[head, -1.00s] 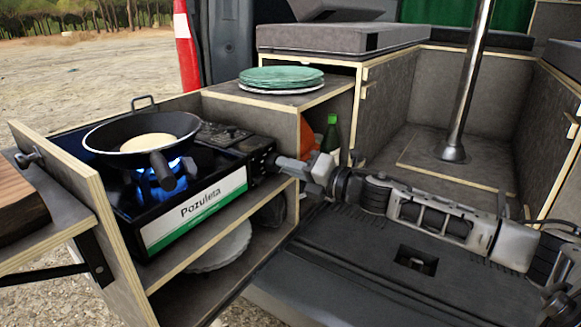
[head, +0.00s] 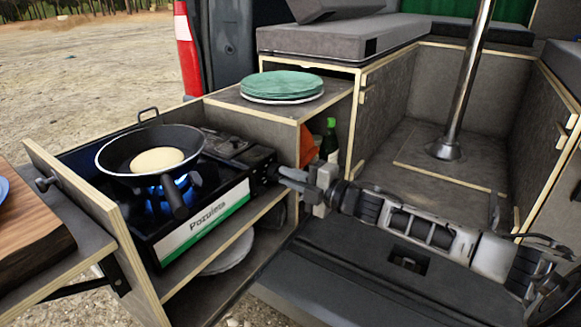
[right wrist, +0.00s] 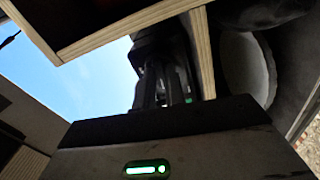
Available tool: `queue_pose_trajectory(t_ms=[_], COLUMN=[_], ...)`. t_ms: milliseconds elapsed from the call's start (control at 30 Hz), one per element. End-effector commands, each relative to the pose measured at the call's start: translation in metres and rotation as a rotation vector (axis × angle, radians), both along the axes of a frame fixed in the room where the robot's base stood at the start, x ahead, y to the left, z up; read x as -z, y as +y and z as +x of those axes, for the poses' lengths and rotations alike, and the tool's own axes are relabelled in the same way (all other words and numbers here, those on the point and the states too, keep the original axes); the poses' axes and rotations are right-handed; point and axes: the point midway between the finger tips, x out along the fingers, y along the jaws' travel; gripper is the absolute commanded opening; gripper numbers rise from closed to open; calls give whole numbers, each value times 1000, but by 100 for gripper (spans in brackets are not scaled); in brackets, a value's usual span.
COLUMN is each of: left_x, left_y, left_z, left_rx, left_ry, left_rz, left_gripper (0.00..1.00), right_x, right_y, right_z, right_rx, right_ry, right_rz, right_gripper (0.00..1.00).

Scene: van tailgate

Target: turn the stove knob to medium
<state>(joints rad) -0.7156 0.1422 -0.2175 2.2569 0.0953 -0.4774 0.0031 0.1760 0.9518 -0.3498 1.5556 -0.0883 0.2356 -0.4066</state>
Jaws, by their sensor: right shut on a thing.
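The camping stove (head: 200,222) sits in the pulled-out drawer at the left of the head view, with a blue flame (head: 170,190) lit under the pan. The black pan (head: 150,152) holds a pale round pancake (head: 157,160). My right gripper (head: 284,176) reaches in from the right to the stove's right end and is shut on the stove knob (head: 271,173). The knob is mostly hidden by the fingers, so its setting cannot be read. In the right wrist view the dark fingers (right wrist: 165,85) point at the dark stove end. My left gripper is out of view.
Green plates (head: 281,84) are stacked on the cabinet top behind the stove. A metal pole (head: 465,80) rises at the right. A wooden board (head: 30,225) lies at the left edge.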

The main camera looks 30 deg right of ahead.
Motion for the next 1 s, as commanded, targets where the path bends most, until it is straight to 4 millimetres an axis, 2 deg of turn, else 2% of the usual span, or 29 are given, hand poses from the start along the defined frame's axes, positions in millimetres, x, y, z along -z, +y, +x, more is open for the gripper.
queue_pose_trajectory(t_ms=[33, 400, 1000], left_x=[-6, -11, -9], left_y=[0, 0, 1], left_z=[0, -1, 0], left_rx=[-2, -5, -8], left_ry=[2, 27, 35], left_rz=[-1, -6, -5], left_gripper=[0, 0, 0], right_x=[-4, -1, 1], right_y=[-1, 0, 0], right_z=[0, 0, 0], right_rx=[2, 1, 1], right_ry=[16, 92, 112], right_rz=[36, 220, 270], right_gripper=[0, 0, 0])
